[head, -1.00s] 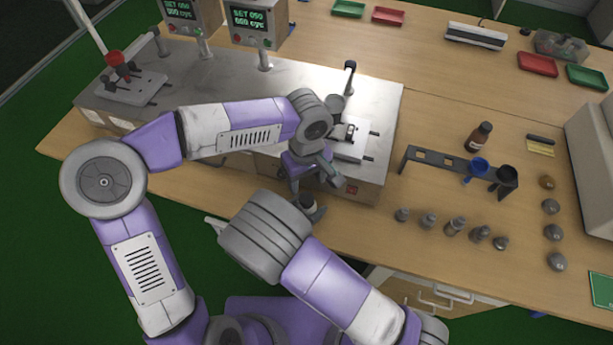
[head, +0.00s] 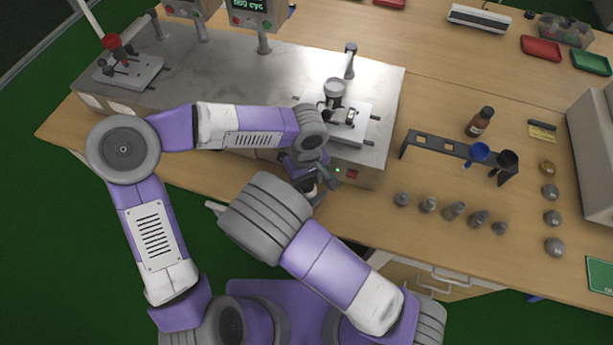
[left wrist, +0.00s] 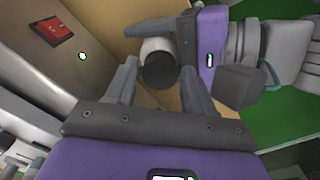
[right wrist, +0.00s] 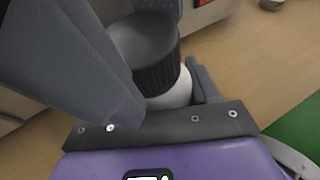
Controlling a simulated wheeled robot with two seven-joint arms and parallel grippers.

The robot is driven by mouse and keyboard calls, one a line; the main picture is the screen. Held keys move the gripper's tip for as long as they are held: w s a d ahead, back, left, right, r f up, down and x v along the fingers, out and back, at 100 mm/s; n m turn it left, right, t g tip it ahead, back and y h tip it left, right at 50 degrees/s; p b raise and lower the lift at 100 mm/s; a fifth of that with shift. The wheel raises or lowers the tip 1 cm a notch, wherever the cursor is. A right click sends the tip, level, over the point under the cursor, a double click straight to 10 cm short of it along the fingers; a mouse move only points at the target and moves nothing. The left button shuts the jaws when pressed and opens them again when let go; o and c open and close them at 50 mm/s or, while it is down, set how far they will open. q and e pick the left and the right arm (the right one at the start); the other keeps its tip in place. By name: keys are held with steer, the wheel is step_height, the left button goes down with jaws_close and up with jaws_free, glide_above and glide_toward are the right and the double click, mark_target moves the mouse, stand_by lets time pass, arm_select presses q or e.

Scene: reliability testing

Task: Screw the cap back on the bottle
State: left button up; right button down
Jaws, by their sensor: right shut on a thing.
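A small white bottle (left wrist: 155,46) with a dark cap (left wrist: 160,70) is upright near the bench's front edge. In the right wrist view the ribbed dark cap (right wrist: 152,55) sits at the top of the white bottle (right wrist: 178,90); whether it is threaded down I cannot tell. My right gripper (right wrist: 165,92) is shut on the bottle; its grip is partly hidden. My left gripper (left wrist: 158,75) is above, its fingers apart on either side of the cap. In the head view my left gripper (head: 308,182) and wrists hide most of the bottle.
A steel machine housing (head: 250,85) with a red switch (head: 352,174) stands just behind the grippers.

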arm_select(q)
steer(key=c, duration=0.9)
steer(key=m, duration=1)
steer(key=shift+m, duration=0.3)
steer(key=m, duration=0.9)
steer(key=o, duration=1.2)
